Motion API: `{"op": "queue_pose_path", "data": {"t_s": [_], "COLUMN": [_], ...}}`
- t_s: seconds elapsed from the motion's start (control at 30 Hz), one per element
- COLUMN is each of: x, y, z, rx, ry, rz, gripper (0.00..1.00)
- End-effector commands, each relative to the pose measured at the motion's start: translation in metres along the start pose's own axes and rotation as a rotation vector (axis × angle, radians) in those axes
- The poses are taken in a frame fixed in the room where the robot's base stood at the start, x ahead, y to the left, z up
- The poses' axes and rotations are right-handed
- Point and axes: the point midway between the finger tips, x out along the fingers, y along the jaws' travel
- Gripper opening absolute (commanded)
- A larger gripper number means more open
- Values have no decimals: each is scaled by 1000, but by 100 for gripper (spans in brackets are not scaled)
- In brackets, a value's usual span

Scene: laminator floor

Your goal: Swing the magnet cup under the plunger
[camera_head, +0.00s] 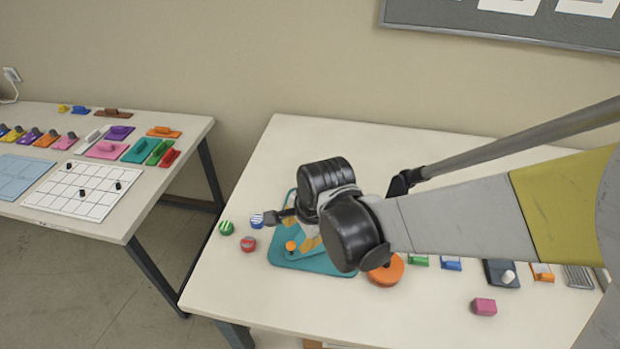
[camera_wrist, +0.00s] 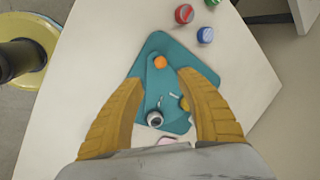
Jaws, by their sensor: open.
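A teal board (camera_wrist: 150,50) lies on the table between and below my gripper's fingers. An orange knob (camera_wrist: 160,62) stands near its far end, close to the gap between the fingertips. A round dark-and-white cup-like part (camera_wrist: 154,118) sits at the near end; I cannot tell whether it is the magnet cup or the plunger. In the head view the board (camera_head: 288,262) and the orange knob (camera_head: 291,246) show left of my wrist, which hides the rest. My gripper (camera_wrist: 163,73) is open and empty above the board.
Red (camera_wrist: 184,13) and blue (camera_wrist: 205,35) round pieces lie just beyond the board. An orange disc (camera_head: 388,271) and several small blocks line the table to the right. A second table (camera_head: 150,215) stands at the left across a gap.

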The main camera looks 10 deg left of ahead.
Motion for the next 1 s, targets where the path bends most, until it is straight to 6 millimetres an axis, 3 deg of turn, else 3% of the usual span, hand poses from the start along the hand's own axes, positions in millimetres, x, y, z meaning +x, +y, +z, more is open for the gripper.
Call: {"op": "queue_pose_path", "data": {"t_s": [0.5,0.7,0.97,1.0], "x": [91,104,104,104], "y": [1,0,0,0], "z": [0,-1,-1,-1], "rx": [-1,-1,-1,-1], "ry": [0,0,0,0], "rz": [-1,-1,-1,-1], "gripper": [44,44,44,33]}}
